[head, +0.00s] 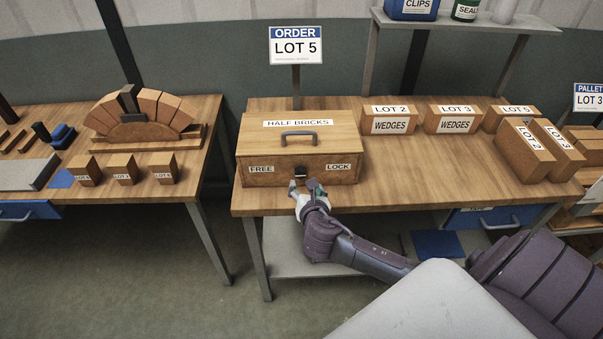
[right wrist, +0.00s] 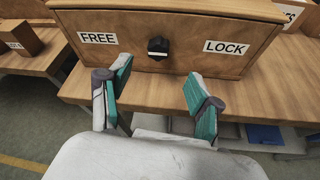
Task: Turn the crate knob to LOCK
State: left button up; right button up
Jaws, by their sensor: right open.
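The wooden HALF BRICKS crate (head: 268,142) stands on the workbench with its lid down and a grey handle on top. Its black knob (right wrist: 158,47) is on the front face, between the FREE label (right wrist: 98,38) on the left and the LOCK label (right wrist: 227,47) on the right. A pale bar on the knob lies roughly level in the right wrist view. In the head view the knob (head: 132,174) region is small and partly blurred. My right gripper (right wrist: 157,88) is open and empty, in front of and below the knob, fingers apart and not touching it. My left gripper is not in view.
Boxes marked WEDGES (head: 391,121) and LOT 2 and LOT 3 bricks (head: 522,150) stand right of the crate. A left table (head: 190,140) holds a brick arch. The bench front edge lies under my right gripper.

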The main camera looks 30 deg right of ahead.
aim_at(301, 175)
jog(key=x, duration=0.8)
jog(key=shift+w+a, duration=0.15)
jog(key=shift+w+d+f, duration=0.35)
jog(key=shift+w, duration=0.2)
jog(key=shift+c, duration=0.2)
jog(key=c, duration=1.1)
